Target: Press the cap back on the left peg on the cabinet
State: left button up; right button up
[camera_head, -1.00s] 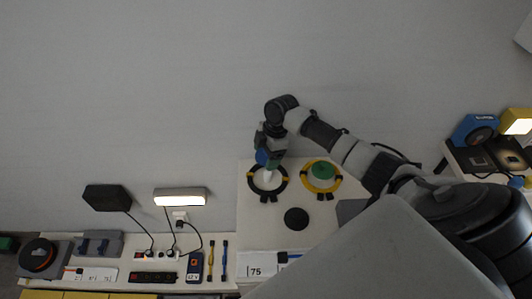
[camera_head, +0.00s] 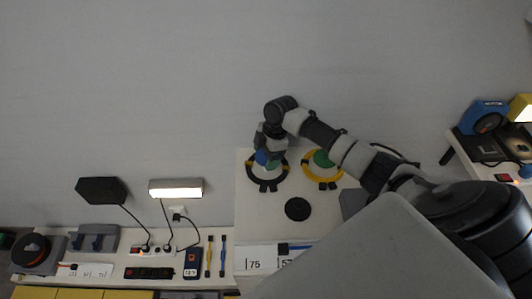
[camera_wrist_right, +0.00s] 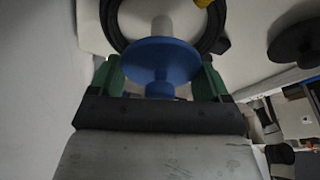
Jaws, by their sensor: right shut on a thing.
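The blue cap (camera_wrist_right: 160,60), a round disc with a knob, is held between the green fingers of my right gripper (camera_wrist_right: 160,82). In the head view the gripper (camera_head: 268,158) is over the cabinet top (camera_head: 245,210), at the black ring (camera_head: 267,185) on the left. The pale left peg (camera_wrist_right: 163,26) stands inside this ring and shows just beyond the cap's disc in the wrist view. The cap covers part of it, so I cannot tell whether they touch. The right peg carries a green cap (camera_head: 322,158) inside a yellow ring (camera_head: 322,182). My left gripper is not in view.
A black disc (camera_head: 297,208) lies on the cabinet in front of the rings. A blue box (camera_head: 486,117) is at far right.

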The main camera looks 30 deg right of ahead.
jog(key=shift+f+b, duration=0.5)
jog(key=shift+f, duration=0.4)
dwell(0.4)
jog(key=o, duration=1)
jog(key=shift+r+p, duration=3.5)
jog(key=shift+r, duration=0.05)
jog(key=shift+c, duration=0.3)
grip_shut()
